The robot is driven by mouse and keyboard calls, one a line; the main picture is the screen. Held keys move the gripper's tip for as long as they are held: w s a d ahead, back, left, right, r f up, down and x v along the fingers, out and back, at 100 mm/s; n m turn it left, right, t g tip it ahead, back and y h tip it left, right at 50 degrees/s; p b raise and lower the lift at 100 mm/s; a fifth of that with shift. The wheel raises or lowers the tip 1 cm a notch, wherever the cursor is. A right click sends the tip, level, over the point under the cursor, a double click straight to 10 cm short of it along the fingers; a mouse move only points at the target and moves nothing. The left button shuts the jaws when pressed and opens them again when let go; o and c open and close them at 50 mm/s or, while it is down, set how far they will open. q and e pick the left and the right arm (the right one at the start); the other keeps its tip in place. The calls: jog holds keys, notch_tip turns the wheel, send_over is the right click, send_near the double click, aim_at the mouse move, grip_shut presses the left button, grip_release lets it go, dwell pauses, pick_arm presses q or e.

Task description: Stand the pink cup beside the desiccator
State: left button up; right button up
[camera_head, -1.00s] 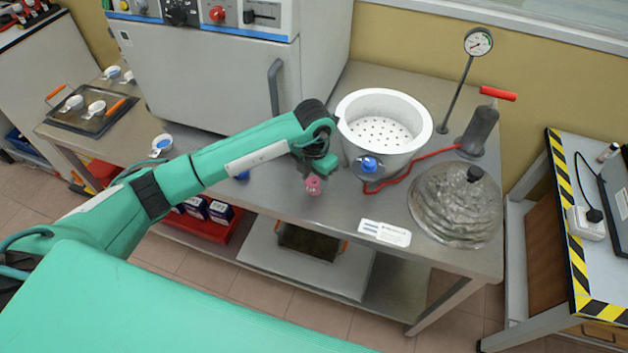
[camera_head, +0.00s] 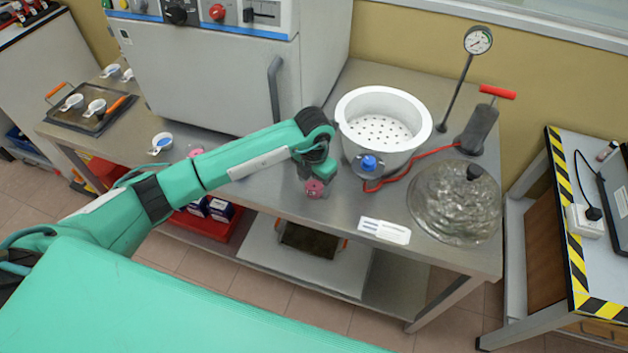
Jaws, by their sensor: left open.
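The desiccator base (camera_head: 350,140) is a white round vessel with a perforated plate inside and a blue knob on its front. My left gripper (camera_head: 316,184) points down at the bench just left of and in front of it, its jaws open. A small pink, round thing (camera_head: 315,189), seemingly the pink cup, is right at its fingertips, beside the desiccator. Whether it touches the fingers or the bench is unclear. Another pink bit (camera_head: 196,152) shows behind my left forearm, mostly hidden. My right gripper is out of view.
The ribbed glass lid (camera_head: 455,205) lies right of the desiccator, near a hand pump (camera_head: 480,128) with a red hose. A white label card (camera_head: 384,231) lies in front. An oven (camera_head: 200,70) stands behind my arm. A tray (camera_head: 88,122) with white cups is at left.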

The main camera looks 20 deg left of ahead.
aim_at(314, 187)
pick_arm(q)
jog(key=shift+r, duration=0.45)
notch_tip(314, 187, up, 11)
jog(key=b, duration=0.3)
jog(key=shift+r, duration=0.2)
